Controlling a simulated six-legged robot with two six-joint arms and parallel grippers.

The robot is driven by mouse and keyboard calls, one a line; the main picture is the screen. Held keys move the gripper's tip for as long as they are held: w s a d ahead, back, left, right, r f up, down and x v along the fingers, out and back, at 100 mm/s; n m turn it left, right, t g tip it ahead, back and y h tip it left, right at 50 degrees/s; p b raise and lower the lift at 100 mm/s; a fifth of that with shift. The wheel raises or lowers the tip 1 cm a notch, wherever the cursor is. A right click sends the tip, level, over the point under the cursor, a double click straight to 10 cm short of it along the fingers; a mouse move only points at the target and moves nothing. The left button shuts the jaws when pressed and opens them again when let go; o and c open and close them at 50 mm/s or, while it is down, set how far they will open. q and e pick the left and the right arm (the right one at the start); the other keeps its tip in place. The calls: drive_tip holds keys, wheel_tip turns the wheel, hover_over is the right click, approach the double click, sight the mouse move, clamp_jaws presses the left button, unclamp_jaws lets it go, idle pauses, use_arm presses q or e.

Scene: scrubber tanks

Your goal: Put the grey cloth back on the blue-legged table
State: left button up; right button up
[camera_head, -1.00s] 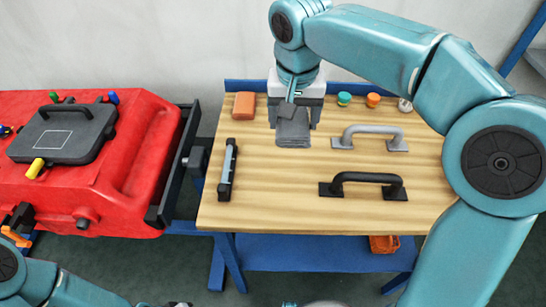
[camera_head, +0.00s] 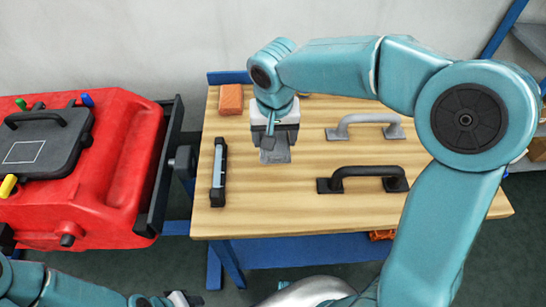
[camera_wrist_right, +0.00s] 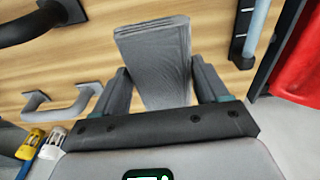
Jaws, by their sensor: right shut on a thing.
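The grey cloth (camera_head: 276,156) is a folded, flat bundle. My right gripper (camera_head: 274,137) is shut on it, over the back-middle part of the blue-legged table's wooden top (camera_head: 300,215). The right wrist view shows the cloth (camera_wrist_right: 155,60) between the two fingers (camera_wrist_right: 160,90), sticking out past them over the wood. I cannot tell whether the cloth touches the tabletop. My left arm shows at the bottom left of the head view; only a small part near its gripper (camera_head: 178,298) shows at the lower edge, and its jaws are unclear.
A black-and-grey bar (camera_head: 218,172) lies left of the cloth, an orange block (camera_head: 231,99) behind it. A grey handle (camera_head: 364,126) and a black handle (camera_head: 362,179) lie to the right. A red tank (camera_head: 115,160) stands left of the table. The front tabletop is clear.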

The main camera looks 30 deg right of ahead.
sight(274, 167)
drive_tip(key=f, duration=0.3)
drive_tip(key=shift+s+f, duration=0.1)
drive_tip(key=shift+s, duration=0.1)
wheel_tip(274, 167, down, 5)
drive_tip(key=shift+w, duration=0.15)
drive_tip(key=shift+f+b, duration=0.15)
drive_tip(key=shift+b, duration=0.25)
drive_tip(key=o, duration=0.9)
drive_tip(key=shift+o, duration=0.2)
